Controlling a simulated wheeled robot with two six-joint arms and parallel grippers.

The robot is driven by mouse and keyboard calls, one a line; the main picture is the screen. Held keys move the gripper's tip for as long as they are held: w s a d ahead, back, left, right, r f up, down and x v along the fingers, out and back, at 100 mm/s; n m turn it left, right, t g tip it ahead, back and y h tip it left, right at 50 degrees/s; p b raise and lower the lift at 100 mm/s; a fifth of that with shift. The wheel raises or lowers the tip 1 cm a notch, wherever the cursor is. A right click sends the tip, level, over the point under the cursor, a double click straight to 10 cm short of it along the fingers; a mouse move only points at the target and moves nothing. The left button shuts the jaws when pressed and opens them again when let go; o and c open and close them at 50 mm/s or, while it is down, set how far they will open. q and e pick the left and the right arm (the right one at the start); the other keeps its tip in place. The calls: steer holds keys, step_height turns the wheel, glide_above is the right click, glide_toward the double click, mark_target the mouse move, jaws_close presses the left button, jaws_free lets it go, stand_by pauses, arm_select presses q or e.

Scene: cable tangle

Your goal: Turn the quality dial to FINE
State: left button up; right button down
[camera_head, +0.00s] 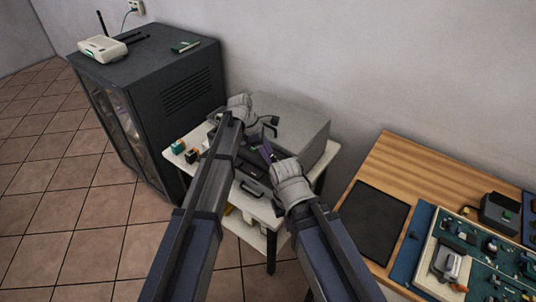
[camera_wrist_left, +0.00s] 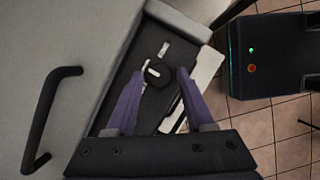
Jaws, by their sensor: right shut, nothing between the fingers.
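The quality dial (camera_wrist_left: 156,76) is a small round black knob with a pale mark, on the dark panel (camera_wrist_left: 128,60) of a grey machine (camera_head: 290,120). Small white label patches sit beside it; I cannot read them. In the left wrist view my left gripper (camera_wrist_left: 160,73) is open, its purple fingers on either side of the dial with visible gaps. I cannot tell how deep the tips reach. In the head view my left arm hides the dial and the left fingertips. My right gripper (camera_head: 266,152) is shut and empty in front of the machine.
A black handle (camera_wrist_left: 47,118) stands out from the machine's grey top. A dark cabinet (camera_head: 150,100) stands left, carrying a white router (camera_head: 102,48). A white stand (camera_head: 245,228) holds the machine. A wooden bench (camera_head: 385,170) with a black mat (camera_head: 370,222) is at right.

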arm_select(q)
jaws_close()
steer(key=shift+w+m, duration=0.1)
steer(key=shift+m, duration=0.2)
steer(key=shift+w+m+g, duration=0.15)
steer(key=shift+m+g, duration=0.35)
steer(key=shift+m, duration=0.4)
steer(key=m, duration=0.2)
steer(key=m+g, duration=0.1)
steer(key=shift+w+d+m+y, duration=0.15)
steer(key=shift+m+y, duration=0.15)
steer(key=shift+m, duration=0.1)
steer(key=m, duration=0.2)
steer(key=m+g+y, duration=0.1)
steer(key=m, duration=0.2)
steer(key=shift+d+m+g+y, duration=0.1)
steer(key=shift+m+g+y, duration=0.2)
steer(key=shift+o, duration=1.4)
jaws_free()
steer(key=shift+r, duration=0.15)
